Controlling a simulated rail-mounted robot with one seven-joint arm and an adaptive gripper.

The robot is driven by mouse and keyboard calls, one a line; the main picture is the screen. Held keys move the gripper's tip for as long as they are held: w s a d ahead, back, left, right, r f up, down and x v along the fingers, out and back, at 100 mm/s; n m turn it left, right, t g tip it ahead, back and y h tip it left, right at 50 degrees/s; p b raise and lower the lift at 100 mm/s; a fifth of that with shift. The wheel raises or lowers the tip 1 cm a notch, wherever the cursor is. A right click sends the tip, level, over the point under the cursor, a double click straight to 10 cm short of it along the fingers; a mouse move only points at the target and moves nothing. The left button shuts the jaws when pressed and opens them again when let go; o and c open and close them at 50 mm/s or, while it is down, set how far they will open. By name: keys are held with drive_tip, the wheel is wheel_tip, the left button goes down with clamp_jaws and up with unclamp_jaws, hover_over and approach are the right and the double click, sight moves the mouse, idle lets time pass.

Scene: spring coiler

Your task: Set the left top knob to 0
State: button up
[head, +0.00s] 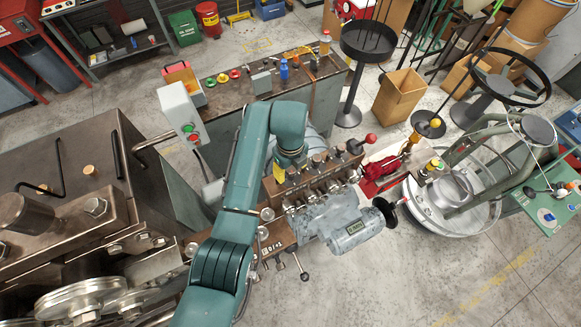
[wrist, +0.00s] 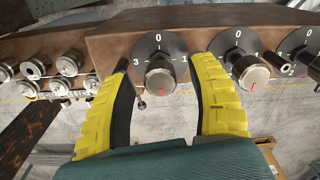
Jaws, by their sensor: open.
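In the wrist view, a round metal knob (wrist: 160,80) sits on a dark dial (wrist: 153,47) marked 3, 0 and 1, with 0 at the top. It is the leftmost dial in that view. The red mark on its face lies at the lower side, away from the 0. My gripper (wrist: 162,66) is open, with one yellow finger on each side of this knob and visible gaps between. In the head view my gripper (head: 291,158) is over the brown control block (head: 325,187), and its fingertips are hard to make out.
A second knob (wrist: 250,78) on its own dial stands close beside the right finger, and a third dial (wrist: 308,42) lies farther right. Several metal fittings (wrist: 64,66) stick out left of the left finger. A grey motor (head: 348,228) sits below the block.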

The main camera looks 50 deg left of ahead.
clamp_jaws()
